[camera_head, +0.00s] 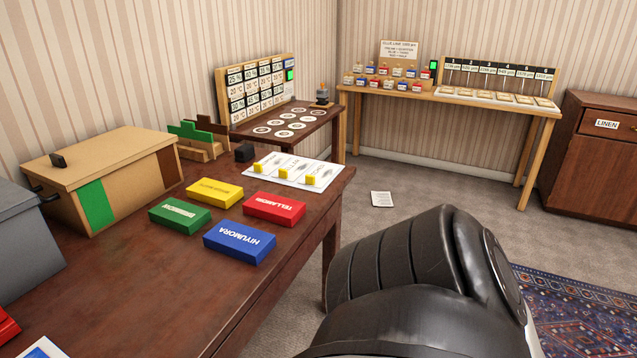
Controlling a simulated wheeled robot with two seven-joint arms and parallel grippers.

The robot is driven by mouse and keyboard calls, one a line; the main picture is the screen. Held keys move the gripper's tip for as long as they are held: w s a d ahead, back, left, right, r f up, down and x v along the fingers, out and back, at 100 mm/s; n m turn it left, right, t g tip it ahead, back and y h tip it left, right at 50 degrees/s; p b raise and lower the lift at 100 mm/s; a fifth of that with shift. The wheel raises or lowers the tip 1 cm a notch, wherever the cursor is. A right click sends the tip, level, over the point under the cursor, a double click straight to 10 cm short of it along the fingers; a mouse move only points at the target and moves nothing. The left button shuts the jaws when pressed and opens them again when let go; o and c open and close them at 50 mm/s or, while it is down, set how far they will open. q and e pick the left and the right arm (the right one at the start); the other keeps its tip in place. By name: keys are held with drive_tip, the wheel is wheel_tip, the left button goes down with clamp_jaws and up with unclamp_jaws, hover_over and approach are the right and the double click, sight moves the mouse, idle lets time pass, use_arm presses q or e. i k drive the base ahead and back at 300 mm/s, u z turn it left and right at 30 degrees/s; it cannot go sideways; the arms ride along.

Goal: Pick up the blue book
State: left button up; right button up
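The blue book (239,243) lies flat on the brown wooden table, near its right edge. White lettering shows on its top. A red book (274,209) lies just behind it to the right, a green book (180,216) to its left, and a yellow book (215,193) behind it. The books are close together but apart. A black padded part of my own arm fills the lower right, beyond the table's edge. Neither gripper shows in this view.
A wooden box (120,160) with green and brown panels stands at the table's back left, beside a grey box (25,240). A white card with yellow blocks (299,173) lies behind the books. The table front (160,300) is mostly clear. A paper (382,199) lies on the floor.

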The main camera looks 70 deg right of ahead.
sight(249, 245)
drive_tip(key=z, duration=0.75)
drive_tip(key=k, duration=0.15)
drive_tip(key=z, duration=1.05)
